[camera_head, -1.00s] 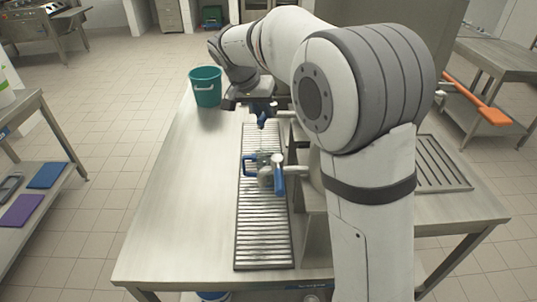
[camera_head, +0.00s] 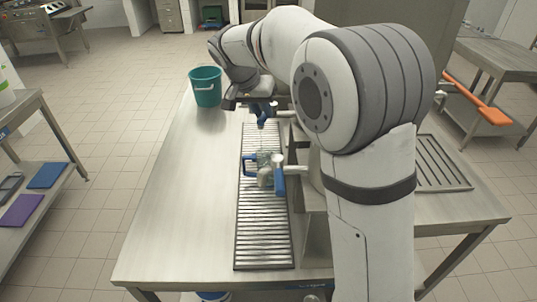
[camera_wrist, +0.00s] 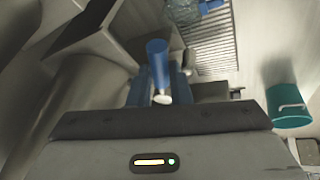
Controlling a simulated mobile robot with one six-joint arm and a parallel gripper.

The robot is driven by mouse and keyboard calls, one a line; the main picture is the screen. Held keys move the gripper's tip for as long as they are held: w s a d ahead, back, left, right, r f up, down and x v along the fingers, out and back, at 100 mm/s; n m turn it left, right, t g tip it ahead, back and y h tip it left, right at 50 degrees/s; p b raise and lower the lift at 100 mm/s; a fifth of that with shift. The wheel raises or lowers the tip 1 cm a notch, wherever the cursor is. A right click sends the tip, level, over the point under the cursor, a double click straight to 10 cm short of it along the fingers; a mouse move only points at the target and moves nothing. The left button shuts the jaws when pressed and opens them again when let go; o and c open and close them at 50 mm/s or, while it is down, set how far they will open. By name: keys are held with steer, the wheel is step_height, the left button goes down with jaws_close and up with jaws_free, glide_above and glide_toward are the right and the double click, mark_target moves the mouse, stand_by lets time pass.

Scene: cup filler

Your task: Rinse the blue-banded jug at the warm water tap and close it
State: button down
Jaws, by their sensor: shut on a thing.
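The jug (camera_head: 264,170) looks clear and greenish, with a blue handle on its left. It stands on the drip grate (camera_head: 262,240) at the nearer tap, whose blue lever (camera_head: 279,181) hangs to its right. I cannot make out a band or a water stream. My gripper (camera_head: 263,112) is farther back, at the other tap. In the wrist view its blue fingers (camera_wrist: 160,88) are shut around a blue tap lever (camera_wrist: 157,60) with a pale tip. The jug also shows at the top of the wrist view (camera_wrist: 182,11), apart from my fingers. No label shows which tap is warm.
A teal bucket (camera_head: 206,87) stands on the far left of the steel table (camera_head: 190,200). The table left of the grate is clear. A steel housing stands right of the grate, partly hidden by my arm.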

steer(key=shift+d, duration=0.1)
stand_by(0.4)
steer(key=shift+s+d+f+n+t+y+b, duration=0.15)
steer(key=shift+d+n+y+b, duration=0.1)
steer(key=shift+n+b, duration=0.2)
steer(key=shift+s+d+r+n+t+y+b, duration=0.15)
steer(key=shift+d+n+b, duration=0.15)
steer(key=shift+n, duration=0.15)
steer(key=shift+d+n+y, duration=0.3)
steer(key=shift+d+n, duration=0.05)
steer(key=shift+n, duration=0.45)
steer(key=shift+d+n+t+b, duration=0.3)
steer(key=shift+d+n, duration=0.15)
steer(key=shift+n, duration=0.35)
steer(key=shift+d+n+y, duration=0.15)
steer(key=shift+n+y, duration=0.15)
steer(key=c, duration=1.2)
jaws_free()
steer(key=shift+d, duration=0.1)
